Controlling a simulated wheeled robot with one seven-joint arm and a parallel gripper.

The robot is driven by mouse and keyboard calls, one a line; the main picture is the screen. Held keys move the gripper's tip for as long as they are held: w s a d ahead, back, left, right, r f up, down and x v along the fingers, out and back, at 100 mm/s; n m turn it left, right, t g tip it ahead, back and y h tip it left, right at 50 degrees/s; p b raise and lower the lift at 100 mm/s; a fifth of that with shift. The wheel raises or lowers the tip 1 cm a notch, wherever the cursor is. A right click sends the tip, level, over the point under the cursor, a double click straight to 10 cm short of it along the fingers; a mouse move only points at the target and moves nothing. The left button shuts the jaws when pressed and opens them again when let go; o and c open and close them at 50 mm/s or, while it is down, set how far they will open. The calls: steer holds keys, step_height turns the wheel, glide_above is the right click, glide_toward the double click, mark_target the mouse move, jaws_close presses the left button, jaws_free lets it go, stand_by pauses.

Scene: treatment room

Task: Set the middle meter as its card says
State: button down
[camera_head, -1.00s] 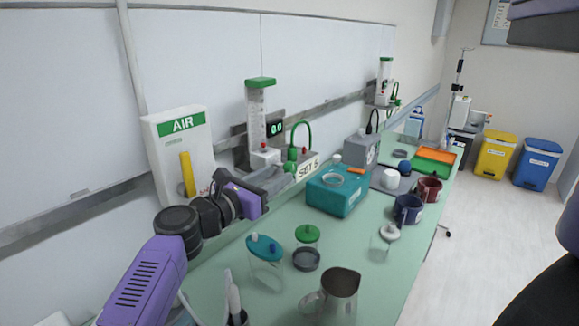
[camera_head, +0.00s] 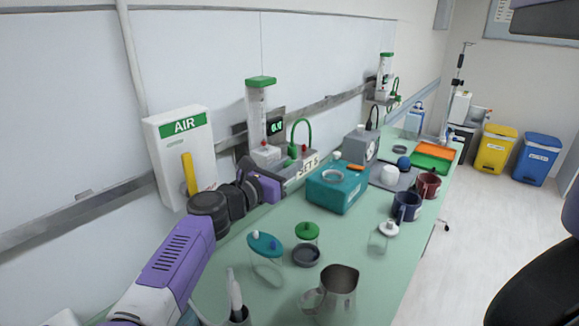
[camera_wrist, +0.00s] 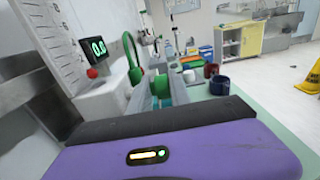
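The middle meter (camera_head: 257,112) is a clear tube with a green cap on the wall rail, beside a small black display (camera_head: 276,128). In the wrist view the display (camera_wrist: 94,48) reads 0.0. A white card (camera_head: 307,169) below it appears to read "SET 5". A green knob (camera_head: 292,152) sits at the meter's base under a curved green hose (camera_head: 302,126); the knob also shows in the wrist view (camera_wrist: 158,84). My gripper (camera_head: 284,176) is just in front of the meter's base. Its fingers appear apart, with the knob showing between or just beyond them; contact cannot be told.
A white AIR box (camera_head: 178,150) hangs left of the meter, near my arm. A teal box (camera_head: 337,190), lidded jars (camera_head: 266,262), a metal jug (camera_head: 338,292) and mugs (camera_head: 407,206) stand on the green counter. Another meter (camera_head: 386,75) hangs farther along the rail.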

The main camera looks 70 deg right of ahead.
steer(key=shift+s+f+b, duration=0.25)
steer(key=shift+s+b, duration=0.05)
steer(key=shift+b, duration=0.35)
steer(key=shift+f+g+h+b, duration=0.1)
steer(key=shift+g+h+b, duration=0.2)
steer(key=shift+b, duration=1.35)
steer(key=shift+r+h+b, duration=0.25)
steer(key=shift+h+b, duration=0.15)
steer(key=shift+b, duration=0.2)
steer(key=shift+s, duration=0.1)
steer(key=c, duration=1.3)
jaws_free()
steer(key=shift+r, duration=0.1)
steer(key=shift+a, duration=0.1)
